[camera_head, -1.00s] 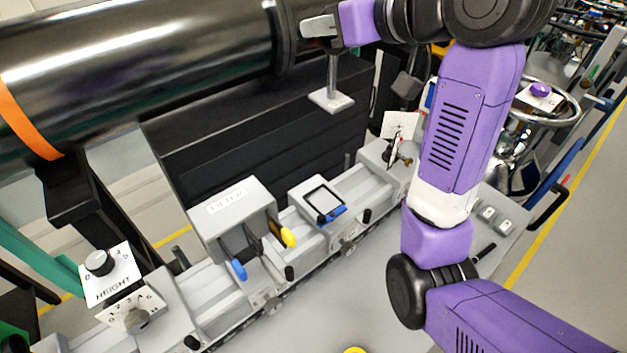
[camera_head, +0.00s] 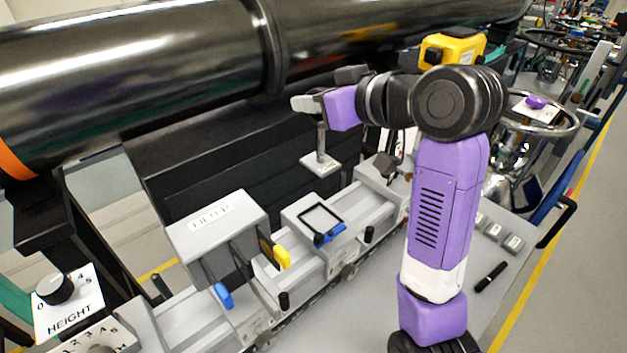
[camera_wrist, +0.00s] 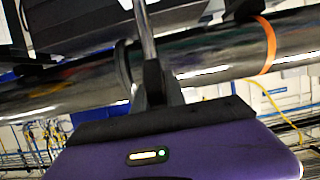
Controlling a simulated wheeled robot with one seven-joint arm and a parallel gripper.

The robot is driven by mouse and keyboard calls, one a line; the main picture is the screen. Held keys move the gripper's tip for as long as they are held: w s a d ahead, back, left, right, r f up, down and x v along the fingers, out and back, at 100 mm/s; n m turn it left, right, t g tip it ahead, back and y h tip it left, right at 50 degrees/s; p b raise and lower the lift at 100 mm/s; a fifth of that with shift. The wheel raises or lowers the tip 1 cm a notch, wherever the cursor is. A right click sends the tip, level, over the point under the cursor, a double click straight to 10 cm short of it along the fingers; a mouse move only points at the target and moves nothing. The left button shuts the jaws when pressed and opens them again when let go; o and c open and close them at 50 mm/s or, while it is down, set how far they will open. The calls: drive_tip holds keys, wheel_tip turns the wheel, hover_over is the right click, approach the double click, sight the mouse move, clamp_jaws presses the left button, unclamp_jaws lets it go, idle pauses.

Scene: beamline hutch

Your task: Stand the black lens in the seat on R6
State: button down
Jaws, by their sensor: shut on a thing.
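My gripper (camera_head: 305,103) is at the upper middle of the head view, beside the big black pipe. It is shut on a thin metal post (camera_head: 321,140) with a square pale base plate (camera_head: 320,163) hanging below it, in the air above the rail. The post also shows in the wrist view (camera_wrist: 145,35). The top of the held piece is hidden, so I cannot tell if it carries the black lens. Grey carriers stand along the rail (camera_head: 285,300); one carrier (camera_head: 322,215) holds a dark square frame. I cannot read an R6 label or make out its seat.
The black pipe (camera_head: 130,75) runs close behind my gripper. A grey filter box (camera_head: 215,225) with yellow and blue tabs stands on the rail. A height dial (camera_head: 65,300) is at the left. Small grey blocks (camera_head: 495,231) and a black pen (camera_head: 490,277) lie on the bench.

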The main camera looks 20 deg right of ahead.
wheel_tip(320, 180, down, 14)
drive_tip(key=shift+f, duration=0.35)
drive_tip(key=c, duration=1.4)
unclamp_jaws()
drive_tip(key=shift+f, duration=0.1)
drive_tip(key=shift+o, duration=0.2)
drive_tip(key=v, duration=1.2)
drive_tip(key=shift+b, duration=0.35)
